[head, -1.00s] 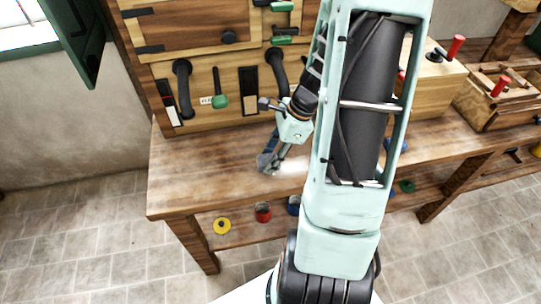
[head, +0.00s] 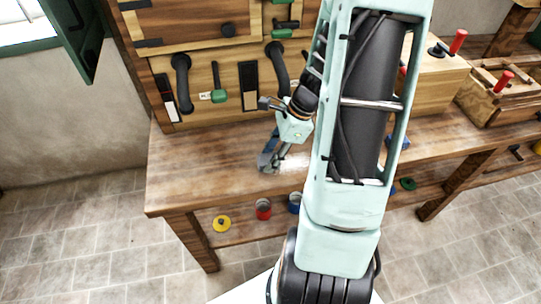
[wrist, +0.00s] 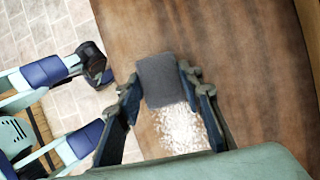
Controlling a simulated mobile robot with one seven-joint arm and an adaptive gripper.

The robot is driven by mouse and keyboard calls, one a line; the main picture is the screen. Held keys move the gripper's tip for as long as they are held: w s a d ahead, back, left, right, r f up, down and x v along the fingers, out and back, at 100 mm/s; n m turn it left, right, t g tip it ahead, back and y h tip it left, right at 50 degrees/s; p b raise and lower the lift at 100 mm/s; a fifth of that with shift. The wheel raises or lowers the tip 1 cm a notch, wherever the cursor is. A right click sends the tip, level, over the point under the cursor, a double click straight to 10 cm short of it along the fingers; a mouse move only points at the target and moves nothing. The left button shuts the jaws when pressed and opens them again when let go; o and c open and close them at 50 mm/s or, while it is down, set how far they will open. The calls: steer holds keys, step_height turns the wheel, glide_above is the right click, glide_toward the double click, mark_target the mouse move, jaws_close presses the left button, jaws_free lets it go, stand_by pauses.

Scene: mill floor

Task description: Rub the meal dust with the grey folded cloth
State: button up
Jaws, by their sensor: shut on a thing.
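The grey folded cloth (wrist: 160,80) is between the fingers of my gripper (wrist: 158,88) in the wrist view, low over the wooden bench top (wrist: 230,60). My gripper is shut on it. The meal dust (wrist: 180,128) is a white speckled patch beside the cloth, partly hidden by a finger and the wrist. In the head view the dust is a pale patch (head: 292,163) just right of my gripper (head: 268,164), partly behind my arm. I cannot tell whether the cloth touches the wood.
Behind the bench stands a wooden panel with dark handles (head: 182,84) and a green-handled lever (head: 219,95). Wooden boxes with red handles (head: 503,79) stand at the right. A yellow item (head: 222,223) and a red can (head: 263,209) sit on the lower shelf. The bench's left part is clear.

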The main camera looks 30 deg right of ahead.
steer(key=shift+f+b, duration=0.65)
steer(key=shift+f, duration=0.25)
steer(key=shift+d, duration=0.1)
